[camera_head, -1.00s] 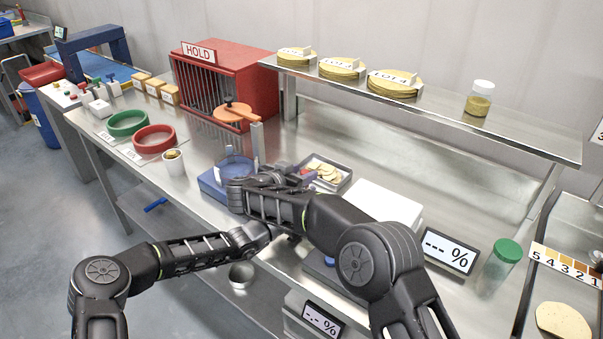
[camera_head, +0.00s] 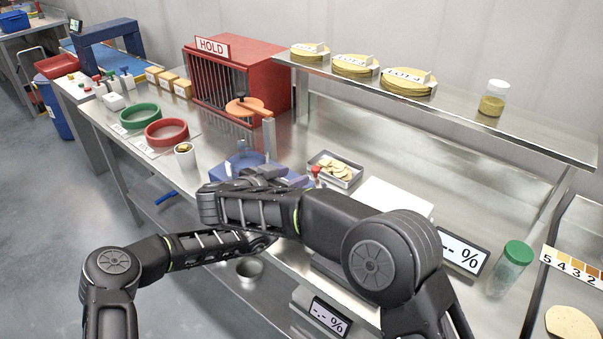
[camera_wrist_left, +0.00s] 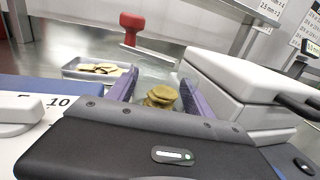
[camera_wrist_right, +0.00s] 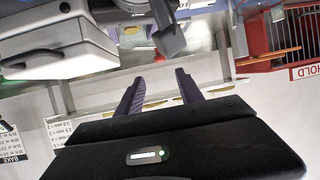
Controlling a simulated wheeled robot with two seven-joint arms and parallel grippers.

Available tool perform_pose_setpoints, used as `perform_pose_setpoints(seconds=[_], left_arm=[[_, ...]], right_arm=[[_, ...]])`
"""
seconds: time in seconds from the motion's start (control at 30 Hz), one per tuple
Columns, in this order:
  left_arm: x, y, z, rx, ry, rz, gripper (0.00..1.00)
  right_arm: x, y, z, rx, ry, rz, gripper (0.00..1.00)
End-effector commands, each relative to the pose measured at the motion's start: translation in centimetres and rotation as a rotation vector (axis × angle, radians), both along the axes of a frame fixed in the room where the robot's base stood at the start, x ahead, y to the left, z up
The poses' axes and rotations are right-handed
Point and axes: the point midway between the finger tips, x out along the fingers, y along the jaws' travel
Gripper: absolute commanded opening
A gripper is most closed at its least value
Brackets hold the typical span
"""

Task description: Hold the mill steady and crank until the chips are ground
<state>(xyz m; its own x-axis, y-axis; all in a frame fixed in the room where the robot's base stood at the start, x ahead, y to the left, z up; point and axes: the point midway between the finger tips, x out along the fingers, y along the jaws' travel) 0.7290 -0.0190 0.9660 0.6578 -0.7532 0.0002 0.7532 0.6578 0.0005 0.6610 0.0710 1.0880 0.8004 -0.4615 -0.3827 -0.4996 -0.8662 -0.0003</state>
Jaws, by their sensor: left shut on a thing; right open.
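The mill's body is mostly hidden; its red knob (camera_wrist_left: 132,22) stands up beyond my left gripper (camera_wrist_left: 157,82) and also shows in the head view (camera_head: 316,171). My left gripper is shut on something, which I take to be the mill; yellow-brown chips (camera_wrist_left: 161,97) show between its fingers. In the head view the right arm hides this hand. My right gripper (camera_wrist_right: 160,80) is open and empty, its fingers apart, with the red knob (camera_wrist_right: 151,55) a little beyond them. In the head view the right gripper (camera_head: 289,179) is left of the knob, apart from it.
A tray of chips (camera_head: 325,178) lies behind the knob. A white box (camera_head: 394,199) and a percent display (camera_head: 462,252) stand to the right. A raised shelf (camera_head: 450,105) runs behind.

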Motion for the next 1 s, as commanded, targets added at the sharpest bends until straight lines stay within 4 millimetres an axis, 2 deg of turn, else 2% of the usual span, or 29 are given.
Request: perform_pose_setpoints(seconds=[0.2, 0.47, 0.57, 0.67, 0.77, 0.8, 0.87, 0.9, 1.0], left_arm=[[0.0, 0.0, 0.0, 0.0, 0.0, 0.0, 0.04], [0.0, 0.0, 0.0, 0.0, 0.0, 0.0, 0.04], [0.0, 0.0, 0.0, 0.0, 0.0, 0.0, 0.04], [0.0, 0.0, 0.0, 0.0, 0.0, 0.0, 0.04], [0.0, 0.0, 0.0, 0.0, 0.0, 0.0, 0.04], [0.0, 0.0, 0.0, 0.0, 0.0, 0.0, 0.04], [0.0, 0.0, 0.0, 0.0, 0.0, 0.0, 0.04], [0.0, 0.0, 0.0, 0.0, 0.0, 0.0, 0.04], [0.0, 0.0, 0.0, 0.0, 0.0, 0.0, 0.04]], right_arm=[[-1.1, 0.6, 0.5, 0.0, 0.0, 0.0, 0.44], [-1.0, 0.5, 0.4, 0.0, 0.0, -0.001, 0.43], [-0.7, -0.1, 0.3, 0.0, 0.004, -0.012, 0.43], [0.1, -2.0, 0.6, 0.003, -0.001, -0.045, 0.43], [1.6, -5.9, 1.2, -0.012, -0.017, -0.104, 0.43], [2.5, -7.8, 1.9, -0.034, -0.039, -0.127, 0.43], [4.1, -10.9, 3.8, -0.088, -0.101, -0.146, 0.43], [5.4, -13.1, 5.5, -0.141, -0.156, -0.151, 0.43], [8.0, -17.6, 10.4, -0.314, -0.289, -0.133, 0.43]])
